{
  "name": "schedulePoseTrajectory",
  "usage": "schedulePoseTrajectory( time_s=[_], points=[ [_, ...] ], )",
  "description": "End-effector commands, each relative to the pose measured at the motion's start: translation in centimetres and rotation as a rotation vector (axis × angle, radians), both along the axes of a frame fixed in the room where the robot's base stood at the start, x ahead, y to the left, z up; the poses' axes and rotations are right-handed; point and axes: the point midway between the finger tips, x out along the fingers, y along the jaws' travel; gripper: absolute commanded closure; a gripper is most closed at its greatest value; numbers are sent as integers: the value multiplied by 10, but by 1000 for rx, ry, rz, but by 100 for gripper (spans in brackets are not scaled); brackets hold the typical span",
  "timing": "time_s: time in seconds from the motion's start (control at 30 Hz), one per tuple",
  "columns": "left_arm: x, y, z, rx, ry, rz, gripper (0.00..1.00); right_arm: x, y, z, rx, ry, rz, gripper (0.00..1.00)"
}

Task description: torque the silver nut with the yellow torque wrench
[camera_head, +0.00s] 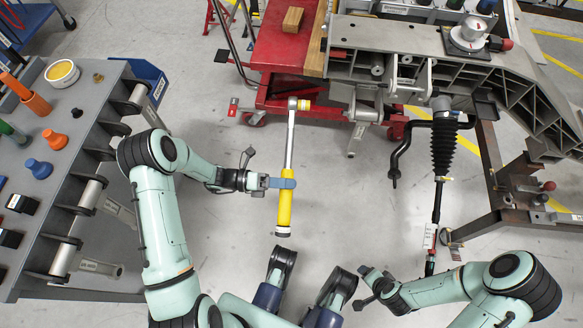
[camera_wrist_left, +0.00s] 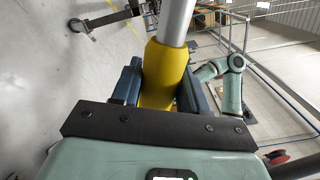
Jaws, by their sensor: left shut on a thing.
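The yellow torque wrench (camera_head: 285,207) is upright in the head view, with its yellow handle low, its silver shaft above and its ratchet head at the top, close to the red cart's edge. My left gripper (camera_head: 283,183) is shut around the upper part of the yellow handle. In the left wrist view, the blue fingers of this gripper (camera_wrist_left: 157,85) lie on both sides of the yellow handle (camera_wrist_left: 164,70). My right gripper (camera_head: 368,283) is at the lower middle, apart from the wrench; its jaw opening is unclear. I cannot make out the silver nut for certain.
The grey chassis fixture (camera_head: 395,38) fills the upper right, with a black-bellowed rod (camera_head: 444,145) hanging below it. A red cart (camera_head: 280,45) stands behind the wrench. A grey tool table (camera_head: 95,100) is at the left. Floor around the wrench handle is clear.

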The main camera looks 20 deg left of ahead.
Motion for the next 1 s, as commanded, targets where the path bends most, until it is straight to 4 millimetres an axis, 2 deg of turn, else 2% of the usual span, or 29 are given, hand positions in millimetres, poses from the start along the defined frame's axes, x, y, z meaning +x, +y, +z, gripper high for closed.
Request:
schedulePoseTrajectory(
  time_s=[0.3, 0.57, 1.0],
  points=[
    [1, -12, -2, -13, 11, -51, 100, 10, -7, -1, 0, -7, 10, 28],
    [4, -22, -2, -13, 10, -52, 100, 9, -7, -3, 0, -3, 10, 28],
    [12, -52, -2, -13, 9, -52, 100, 2, -8, -9, 2, 18, 9, 28]
  ],
)
